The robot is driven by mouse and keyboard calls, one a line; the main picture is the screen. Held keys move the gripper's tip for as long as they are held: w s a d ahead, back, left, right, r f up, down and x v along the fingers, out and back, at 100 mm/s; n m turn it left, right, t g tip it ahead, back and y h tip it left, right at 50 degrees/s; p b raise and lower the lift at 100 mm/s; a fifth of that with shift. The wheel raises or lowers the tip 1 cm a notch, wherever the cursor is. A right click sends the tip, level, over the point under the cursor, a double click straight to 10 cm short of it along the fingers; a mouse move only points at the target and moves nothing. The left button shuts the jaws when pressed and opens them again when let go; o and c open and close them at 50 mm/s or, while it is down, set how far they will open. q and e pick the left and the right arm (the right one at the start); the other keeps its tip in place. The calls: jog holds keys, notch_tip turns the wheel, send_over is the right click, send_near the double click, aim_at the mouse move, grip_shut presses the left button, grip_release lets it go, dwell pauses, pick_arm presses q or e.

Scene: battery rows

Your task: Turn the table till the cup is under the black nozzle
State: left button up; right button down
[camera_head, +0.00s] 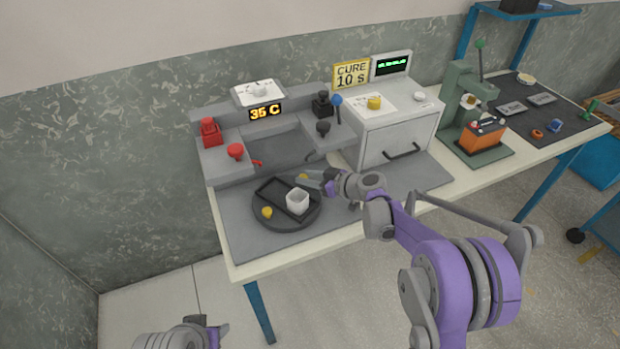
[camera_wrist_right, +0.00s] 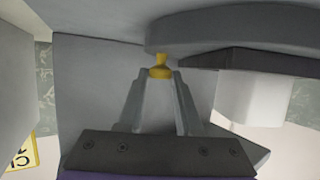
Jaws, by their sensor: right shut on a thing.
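The round dark turntable (camera_head: 262,220) lies on the grey mat and carries a black rectangular tray (camera_head: 272,190). The white cup (camera_head: 297,201) stands upright on it, right of centre; it also shows in the right wrist view (camera_wrist_right: 250,97). A yellow knob (camera_head: 267,212) sits at the table's front left. A second yellow knob (camera_wrist_right: 160,66) at the far right rim is between my right gripper's fingertips (camera_wrist_right: 160,80), which are shut on it. Black fittings (camera_head: 323,128) stand on the station's right side, behind the cup; the nozzle outlet is unclear. My left gripper (camera_head: 215,333) is partly cut off at the bottom.
The grey station has a red knob (camera_head: 236,151) and red spout (camera_head: 257,162) on its left, and a "35 C" display (camera_head: 265,112). A grey cabinet (camera_head: 398,140) with a handle stands right of my gripper. The mat's front left (camera_head: 245,245) is clear.

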aim_at(293, 179)
jog(key=shift+w+a+n+g+y+p, duration=0.2)
jog(key=shift+w+a+n+g+y, duration=0.15)
jog(key=shift+n+g, duration=0.3)
jog(key=shift+w+a+n+g+y+p, duration=0.25)
jog(key=shift+n+g+y, duration=0.2)
jog(key=shift+n+g, duration=0.25)
jog(key=shift+w+a+n+g+y+p, duration=0.15)
jog(key=shift+w+a+n+g+y, duration=0.25)
jog(key=shift+n+g, duration=0.25)
jog(key=shift+w+a+n+g+y+p, duration=0.2)
jog(key=shift+a+n+g, duration=0.1)
jog(key=shift+n+g, duration=0.2)
jog(key=shift+w+a+n+g+y+p, duration=0.1)
jog(key=shift+a+n+g+y+p, duration=0.15)
jog(key=shift+n+g, duration=0.2)
jog(key=shift+w+a+n+g+p, duration=0.15)
jog(key=shift+a+n+g+p, duration=0.3)
jog(key=shift+n+g, duration=0.4)
jog(key=shift+a+g, duration=0.2)
jog(key=shift+g, duration=0.1)
jog(key=shift+f, duration=0.1)
jog(key=c, duration=0.6)
grip_release()
jog(key=v, duration=1.1)
jog(key=shift+w, duration=0.1)
